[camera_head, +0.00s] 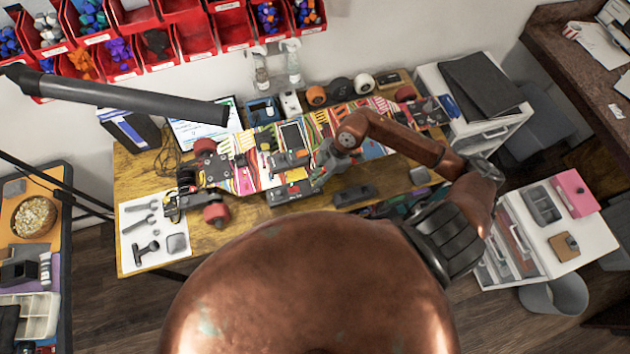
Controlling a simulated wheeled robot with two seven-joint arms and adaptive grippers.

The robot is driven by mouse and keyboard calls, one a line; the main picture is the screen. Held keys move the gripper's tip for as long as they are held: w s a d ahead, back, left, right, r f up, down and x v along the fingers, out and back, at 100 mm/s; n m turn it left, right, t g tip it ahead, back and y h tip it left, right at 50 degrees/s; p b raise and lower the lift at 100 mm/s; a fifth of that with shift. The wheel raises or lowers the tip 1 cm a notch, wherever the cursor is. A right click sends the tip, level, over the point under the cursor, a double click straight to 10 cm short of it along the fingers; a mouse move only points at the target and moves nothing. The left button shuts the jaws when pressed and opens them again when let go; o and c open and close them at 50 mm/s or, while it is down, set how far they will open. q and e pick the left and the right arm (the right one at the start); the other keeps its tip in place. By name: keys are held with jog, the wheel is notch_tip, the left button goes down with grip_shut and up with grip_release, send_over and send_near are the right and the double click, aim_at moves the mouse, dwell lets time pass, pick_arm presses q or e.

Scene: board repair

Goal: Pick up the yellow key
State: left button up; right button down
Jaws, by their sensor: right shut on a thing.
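A long colourful striped board (245,178) with red wheels and electronic parts lies across the wooden workbench. My right arm comes in from the right and reaches over the board. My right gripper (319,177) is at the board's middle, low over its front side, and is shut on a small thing. The fingers and the arm hide most of that thing, so I cannot make out its shape or colour. I cannot pick out the yellow key for certain anywhere in this view. My left gripper is not in view.
A white tool mat (133,217) with wrenches lies at the bench's left end. Red bins (193,38) hang on the wall behind. A black pole (120,97) crosses the upper left. A white drawer cabinet (585,235) stands at the right.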

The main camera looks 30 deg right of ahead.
aim_at(313, 180)
jog(key=shift+r, duration=0.45)
notch_tip(313, 180, up, 2)
jog(key=shift+r, duration=0.15)
jog(key=s+a+r, duration=0.6)
jog(key=s+r, duration=0.3)
jog(key=s, duration=0.3)
jog(key=shift+s+a+r+b, duration=0.15)
jog(key=shift+a+r+b, duration=0.2)
jog(key=shift+r+b, duration=0.1)
jog(key=w+d, duration=0.2)
jog(key=d, duration=0.5)
jog(key=w+d, duration=0.3)
jog(key=d, duration=0.5)
jog(key=shift+w+b, duration=0.2)
jog(key=shift+b, duration=0.1)
